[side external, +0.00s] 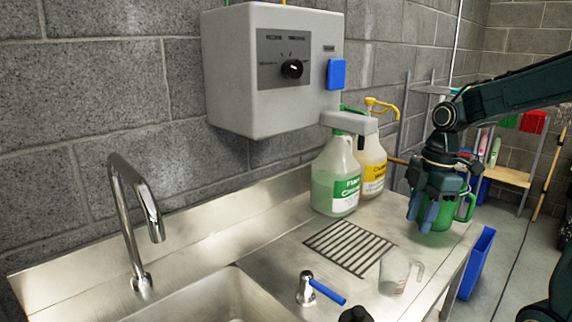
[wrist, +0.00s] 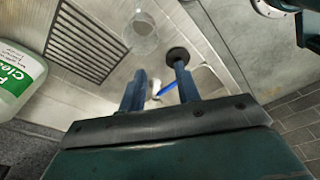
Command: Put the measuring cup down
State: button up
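The measuring cup (side external: 395,275) is clear, with a handle on its right side. It stands upright on the steel counter (side external: 310,258), to the right of the slotted drain grate. In the wrist view the measuring cup (wrist: 141,38) shows beyond the fingertips, apart from them. My gripper (side external: 423,214) is above the counter's far right end, behind the cup in the side view. In the wrist view my gripper (wrist: 160,84) has its two blue fingers apart, with nothing held between them.
A green handled jug (side external: 466,207) is partly hidden behind my fingers. Two dispenser bottles, green-labelled (side external: 336,180) and yellow-labelled (side external: 372,167), stand by the wall. The drain grate (side external: 350,246) is clear. A tap (side external: 125,190), blue lever (side external: 328,292) and black knob (side external: 355,315) are near the sink.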

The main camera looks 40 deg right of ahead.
jog(key=s+a+r+m+t+h, duration=0.1)
jog(key=s+a+r+m+t, duration=0.3)
jog(key=s+a+m, duration=0.4)
jog(key=shift+s+a+r+m+t+h, duration=0.3)
jog(key=shift+a+r+m+t, duration=0.15)
jog(key=shift+a+m, duration=1.15)
jog(key=shift+o, duration=0.5)
jog(key=shift+d, duration=0.25)
jog(key=shift+w+r, duration=0.1)
jog(key=w+a+f+g+h, duration=0.1)
jog(key=w+a+f+g, duration=0.1)
jog(key=w, duration=0.7)
jog(key=w+a+f+g+h, duration=0.1)
jog(key=w+a+f+g, duration=0.2)
jog(key=w+a, duration=0.3)
jog(key=shift+w+f+g, duration=0.35)
jog(key=shift+w+f, duration=0.55)
jog(key=shift+w, duration=0.5)
